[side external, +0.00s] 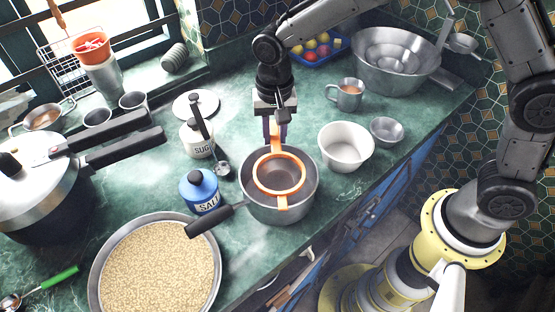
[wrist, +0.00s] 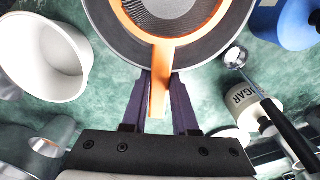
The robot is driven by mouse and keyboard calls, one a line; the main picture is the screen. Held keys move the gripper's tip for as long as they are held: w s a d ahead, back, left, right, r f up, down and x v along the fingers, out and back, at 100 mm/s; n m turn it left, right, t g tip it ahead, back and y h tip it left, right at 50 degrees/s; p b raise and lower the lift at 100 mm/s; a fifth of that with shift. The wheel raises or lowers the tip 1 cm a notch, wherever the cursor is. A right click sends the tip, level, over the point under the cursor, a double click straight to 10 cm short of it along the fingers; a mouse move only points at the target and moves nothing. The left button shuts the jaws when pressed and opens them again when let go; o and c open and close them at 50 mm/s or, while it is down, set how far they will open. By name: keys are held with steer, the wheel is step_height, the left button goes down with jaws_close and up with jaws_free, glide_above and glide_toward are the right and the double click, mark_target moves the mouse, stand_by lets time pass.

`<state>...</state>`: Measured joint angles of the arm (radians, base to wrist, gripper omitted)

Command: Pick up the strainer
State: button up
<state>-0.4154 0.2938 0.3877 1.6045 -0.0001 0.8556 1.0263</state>
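The strainer (side external: 300,181) has an orange rim, a dark mesh bowl and an orange handle. It sits over the grey saucepan (side external: 255,213), inside the pan's rim in the picture. A short orange tab reaches the pan's near side. My gripper (side external: 275,132) points down at the pan's far side. In the wrist view the strainer's handle (wrist: 159,88) lies between the two dark fingers (wrist: 160,82), which appear closed on its sides. The handle's end sticks out between them. Whether the strainer rests on the pan or hangs just above it cannot be told.
The pan's black handle (side external: 213,219) points left, near a blue salt jar (side external: 199,191) and a large pan of grain (side external: 157,268). A white bowl (side external: 346,150) stands close on the right.

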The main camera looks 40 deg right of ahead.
jaws_close()
stand_by(1.2)
